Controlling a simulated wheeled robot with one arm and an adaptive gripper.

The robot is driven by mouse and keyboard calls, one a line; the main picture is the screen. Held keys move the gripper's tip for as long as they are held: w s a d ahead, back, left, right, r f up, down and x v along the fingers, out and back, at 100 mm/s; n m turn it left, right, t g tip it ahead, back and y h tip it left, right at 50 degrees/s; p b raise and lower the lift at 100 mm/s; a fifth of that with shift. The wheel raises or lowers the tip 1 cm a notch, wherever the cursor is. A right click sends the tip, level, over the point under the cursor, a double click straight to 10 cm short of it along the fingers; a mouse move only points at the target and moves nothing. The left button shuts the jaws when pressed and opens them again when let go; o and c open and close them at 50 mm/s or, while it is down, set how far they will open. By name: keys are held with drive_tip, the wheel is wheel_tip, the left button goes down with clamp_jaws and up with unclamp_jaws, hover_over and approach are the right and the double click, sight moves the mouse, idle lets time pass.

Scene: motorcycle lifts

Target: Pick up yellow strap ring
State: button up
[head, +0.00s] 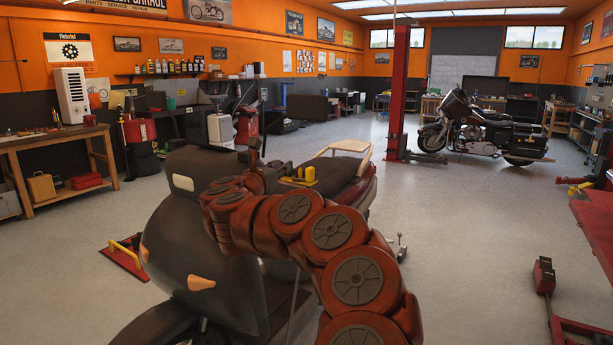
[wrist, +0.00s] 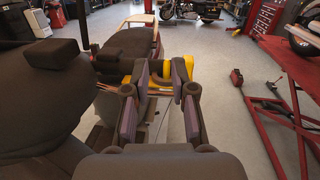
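The yellow strap ring (wrist: 155,75) shows in the wrist view between and just beyond my fingertips, over the dark seat of a motorcycle. The left finger covers part of it, and yellow shows on both sides of that finger. My gripper (wrist: 160,73) is open, its two fingers apart. I cannot tell whether either finger touches the ring. In the head view a yellow piece (head: 310,174) shows on the seat just beyond my arm. My arm hides much of the area around it.
The near motorcycle (head: 185,235) fills the lower left, with a pale rear rack (head: 346,149) behind its seat. A red lift (wrist: 285,115) lies to the right. A red post (head: 398,90) and another motorcycle (head: 482,130) stand farther back. The grey floor between is open.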

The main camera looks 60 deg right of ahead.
sight(307, 169)
drive_tip(key=shift+s+d+f+m+g+p, duration=0.35)
drive_tip(key=shift+s+d+g+p, duration=0.15)
drive_tip(key=shift+d, duration=0.7)
drive_tip(key=shift+s+d+f+m+g+p, duration=0.2)
drive_tip(key=shift+s+d+m+g+p, duration=0.3)
drive_tip(key=shift+d, duration=0.75)
drive_tip(key=shift+s+d+f+m+g+p, duration=0.3)
drive_tip(key=shift+s+d+p, duration=0.3)
drive_tip(key=shift+d, duration=0.6)
drive_tip(key=shift+w+d+f+p, duration=0.1)
drive_tip(key=shift+d+p, duration=0.1)
drive_tip(key=shift+d, duration=0.4)
drive_tip(key=shift+w+d+f+p, duration=0.1)
drive_tip(key=shift+d+p, duration=0.1)
drive_tip(key=shift+d, duration=0.4)
clamp_jaws()
